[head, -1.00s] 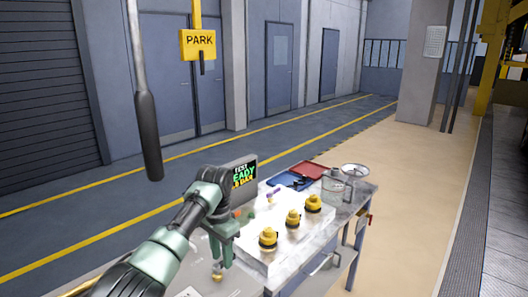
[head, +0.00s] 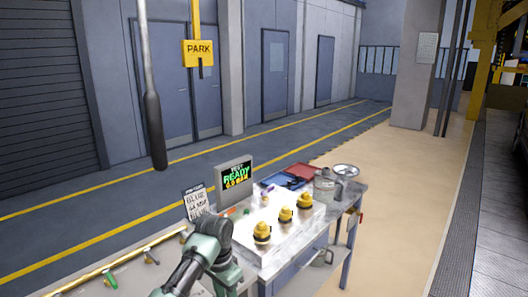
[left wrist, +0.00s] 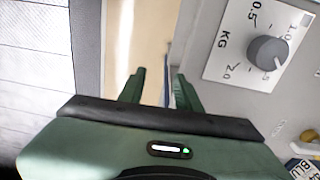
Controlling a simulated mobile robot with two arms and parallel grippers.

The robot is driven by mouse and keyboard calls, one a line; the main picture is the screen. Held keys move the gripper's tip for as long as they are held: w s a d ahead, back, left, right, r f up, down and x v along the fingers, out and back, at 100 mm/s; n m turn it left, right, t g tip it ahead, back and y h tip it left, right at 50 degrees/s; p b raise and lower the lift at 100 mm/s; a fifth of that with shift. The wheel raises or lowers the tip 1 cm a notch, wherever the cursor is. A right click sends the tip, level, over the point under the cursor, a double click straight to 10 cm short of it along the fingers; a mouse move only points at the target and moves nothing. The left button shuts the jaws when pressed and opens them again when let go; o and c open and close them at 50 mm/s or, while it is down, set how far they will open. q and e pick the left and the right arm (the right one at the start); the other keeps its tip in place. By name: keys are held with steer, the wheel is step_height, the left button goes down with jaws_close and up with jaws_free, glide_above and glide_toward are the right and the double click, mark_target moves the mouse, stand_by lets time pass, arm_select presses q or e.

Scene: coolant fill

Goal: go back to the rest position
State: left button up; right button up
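My left gripper (left wrist: 158,90) shows two green fingers standing apart with nothing between them in the left wrist view. In the head view my left arm comes in from the bottom, and its green wrist is bent down at the near left of the bench (head: 278,247); the fingertips cannot be made out there. A grey panel with a KG dial and dark knob (left wrist: 267,53) is right of the fingers in the left wrist view. My right gripper is in neither view.
Several yellow-topped fittings (head: 284,214) stand on the pale block. Behind are a screen reading READY (head: 236,177), a printed card (head: 196,201), a blue tray (head: 277,180), a red tray (head: 302,171) and a metal jug (head: 324,187). A dark bar (head: 154,130) hangs at left.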

arm_select(q)
steer(key=s+a+f+n+t+h, duration=0.1)
steer(key=s+f, duration=0.5)
steer(key=s, duration=0.3)
steer(key=s+a+f+n, duration=0.1)
steer(key=s+f, duration=0.5)
steer(key=s, duration=0.2)
steer(key=s+a+r+n+t+y, duration=0.1)
steer(key=s+a+r+n, duration=0.2)
steer(key=s, duration=0.7)
steer(key=s+a+r+n+t, duration=0.15)
steer(key=s+a, duration=0.35)
steer(key=s, duration=0.5)
step_height(320, 180, down, 30)
steer(key=s+g+b, duration=0.2)
steer(key=s, duration=0.1)
steer(key=s+a+f+b, duration=0.1)
steer(key=s+a+f, duration=0.2)
steer(key=s+f, duration=1.2)
steer(key=shift+s+m+g+y, duration=0.2)
steer(key=shift+m+g+y, duration=0.15)
steer(key=shift+m, duration=0.1)
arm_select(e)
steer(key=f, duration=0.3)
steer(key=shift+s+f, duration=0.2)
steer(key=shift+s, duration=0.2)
